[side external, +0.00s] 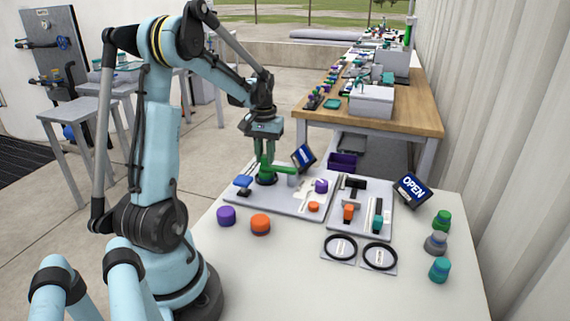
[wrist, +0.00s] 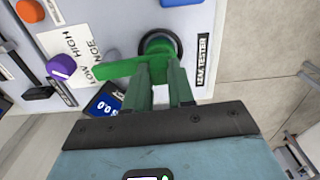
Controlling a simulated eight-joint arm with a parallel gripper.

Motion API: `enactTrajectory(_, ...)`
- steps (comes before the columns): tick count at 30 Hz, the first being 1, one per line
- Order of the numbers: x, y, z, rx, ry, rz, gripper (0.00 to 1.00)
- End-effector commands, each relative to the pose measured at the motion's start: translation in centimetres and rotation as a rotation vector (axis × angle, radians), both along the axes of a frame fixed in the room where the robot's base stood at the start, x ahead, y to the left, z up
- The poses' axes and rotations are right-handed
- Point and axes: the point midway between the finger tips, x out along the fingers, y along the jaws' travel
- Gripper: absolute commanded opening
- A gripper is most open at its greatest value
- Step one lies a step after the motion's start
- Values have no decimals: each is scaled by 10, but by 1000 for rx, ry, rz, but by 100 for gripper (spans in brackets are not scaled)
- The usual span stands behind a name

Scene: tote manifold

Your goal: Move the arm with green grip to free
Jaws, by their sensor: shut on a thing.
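The arm with the green grip (wrist: 118,67) is a green bar that runs left from a round green hub in a dark ring, on the leak tester panel (wrist: 80,14). In the side external view the green arm (side external: 283,170) points right from a dark base at the panel's left part. My gripper (wrist: 162,72) comes down over the hub end, its two dark green fingers close against the green part and shut on it. It also shows in the side external view (side external: 265,157). The fingers hide part of the hub.
The side external view shows an OPEN sign (side external: 411,191), two black rings (side external: 341,247) and loose coloured caps (side external: 260,224) on the white table (side external: 290,285).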

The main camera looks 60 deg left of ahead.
Motion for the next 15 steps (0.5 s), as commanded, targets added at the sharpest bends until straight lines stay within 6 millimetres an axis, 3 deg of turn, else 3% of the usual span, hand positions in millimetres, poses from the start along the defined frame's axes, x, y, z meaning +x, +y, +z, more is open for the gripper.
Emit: enactTrajectory(15,-16,-27,0,-1,0,413,0)
